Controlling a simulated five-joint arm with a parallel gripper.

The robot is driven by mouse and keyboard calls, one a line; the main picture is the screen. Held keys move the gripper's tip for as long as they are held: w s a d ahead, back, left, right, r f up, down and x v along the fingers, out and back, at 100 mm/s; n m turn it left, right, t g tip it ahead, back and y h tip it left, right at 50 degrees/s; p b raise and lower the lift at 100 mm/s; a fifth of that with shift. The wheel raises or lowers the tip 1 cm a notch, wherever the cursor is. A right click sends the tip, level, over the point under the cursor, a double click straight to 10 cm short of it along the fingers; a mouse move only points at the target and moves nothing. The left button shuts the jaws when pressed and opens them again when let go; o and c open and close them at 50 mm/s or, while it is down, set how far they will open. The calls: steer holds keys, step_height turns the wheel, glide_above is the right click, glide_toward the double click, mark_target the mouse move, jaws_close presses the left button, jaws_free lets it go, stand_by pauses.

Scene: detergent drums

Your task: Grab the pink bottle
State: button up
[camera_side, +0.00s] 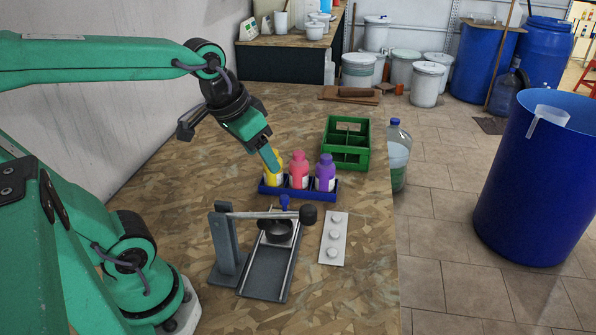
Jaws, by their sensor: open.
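The pink bottle (298,171) stands upright in the middle slot of a small blue rack (270,190) on the wooden work table. A yellow bottle (272,170) stands in the slot to its left and a purple bottle (325,173) in the slot to its right. My gripper (273,160) is open, with its green finger pointing down and right. In the picture the fingertip overlaps the top of the yellow bottle, left of the pink bottle. I cannot tell whether it touches the yellow bottle. The second finger is hard to make out.
A green crate (366,137) stands behind the rack. A grey press-like fixture (227,245) with a dark cup (279,231) and a white strip with round pads (334,238) are in front. A clear jug (397,155) is by the table's right edge. A blue drum (535,190) stands on the floor.

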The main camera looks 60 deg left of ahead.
steer(key=w+a+f+n+g, duration=0.1)
steer(key=w+a, duration=0.2)
steer(key=w, duration=0.3)
steer(key=w+a+f+g, duration=0.1)
steer(key=w+a, duration=0.3)
steer(key=w, duration=0.2)
steer(key=n+g, duration=0.2)
steer(key=g, duration=0.1)
glide_above(299, 154)
steer(key=f, duration=0.9)
steer(key=shift+s+d, duration=0.15)
steer(key=shift+d, duration=0.25)
steer(key=shift+w+a+f, duration=0.25)
steer(key=shift+a+f, duration=0.1)
steer(key=shift+f, duration=3.95)
steer(key=c, duration=0.9)
